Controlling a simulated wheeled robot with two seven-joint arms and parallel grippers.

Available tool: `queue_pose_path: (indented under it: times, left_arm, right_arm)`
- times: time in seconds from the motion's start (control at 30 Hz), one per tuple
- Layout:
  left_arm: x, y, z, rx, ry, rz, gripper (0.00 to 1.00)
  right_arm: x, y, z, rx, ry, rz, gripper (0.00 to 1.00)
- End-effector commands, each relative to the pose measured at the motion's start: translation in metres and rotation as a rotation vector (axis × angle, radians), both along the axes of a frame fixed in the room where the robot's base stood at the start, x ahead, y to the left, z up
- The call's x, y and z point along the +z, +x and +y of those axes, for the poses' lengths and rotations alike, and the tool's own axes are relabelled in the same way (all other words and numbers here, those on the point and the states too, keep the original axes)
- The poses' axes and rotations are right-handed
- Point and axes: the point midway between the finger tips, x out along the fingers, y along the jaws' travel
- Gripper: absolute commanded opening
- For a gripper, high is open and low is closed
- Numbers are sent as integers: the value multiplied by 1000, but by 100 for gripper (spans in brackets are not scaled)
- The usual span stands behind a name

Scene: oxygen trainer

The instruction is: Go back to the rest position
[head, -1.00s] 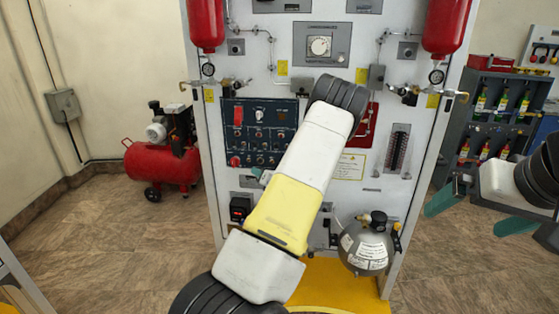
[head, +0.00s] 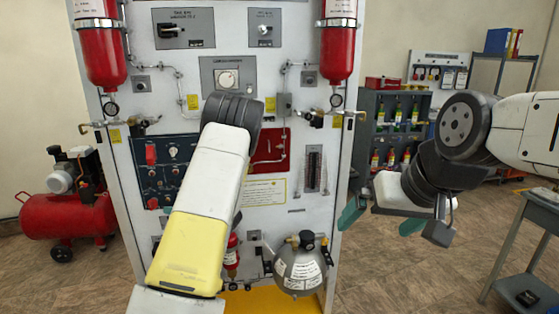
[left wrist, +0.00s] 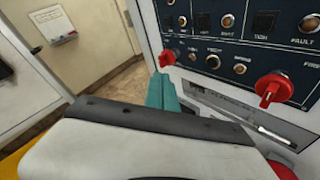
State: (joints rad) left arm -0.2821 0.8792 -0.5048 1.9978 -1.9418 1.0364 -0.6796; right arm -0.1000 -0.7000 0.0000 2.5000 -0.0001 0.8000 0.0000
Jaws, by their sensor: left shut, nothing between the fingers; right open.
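My left arm reaches up the middle of the head view in front of the trainer panel. Its gripper is hidden behind the arm there. In the left wrist view my left gripper (left wrist: 163,90) shows its teal fingers shut together with nothing between them, close to the lower left of the dark blue switch panel (left wrist: 240,45) and near its red knobs. My right gripper (head: 375,222) is open and empty, right of the trainer's edge, with its teal fingers apart. The white trainer panel (head: 235,180) stands upright ahead.
Two red cylinders (head: 338,45) hang on the trainer's upper sides. A round grey tank (head: 300,270) sits low on it. A red compressor (head: 68,215) stands at the left. A grey table (head: 535,225) is at the right, before a bottle rack (head: 395,120).

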Motion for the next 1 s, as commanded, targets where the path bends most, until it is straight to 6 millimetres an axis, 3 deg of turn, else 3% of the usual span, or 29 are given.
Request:
queue_pose_path:
  times: [0.03,0.17,0.37,0.6,1.0]
  left_arm:
    - [16,-15,4,75,-72,-74,0]
    - [43,-63,3,297,-291,-283,0]
    - [71,-131,-26,627,-632,-585,0]
    - [103,-198,-91,1004,-1041,-901,0]
    - [175,-282,-223,1590,-1698,-1228,0]
  right_arm:
    - [0,0,0,0,0,0,100]
    - [0,0,0,0,0,0,100]
    - [0,0,0,0,0,0,100]
    - [0,0,0,0,0,0,100]
    - [0,0,0,0,0,0,100]
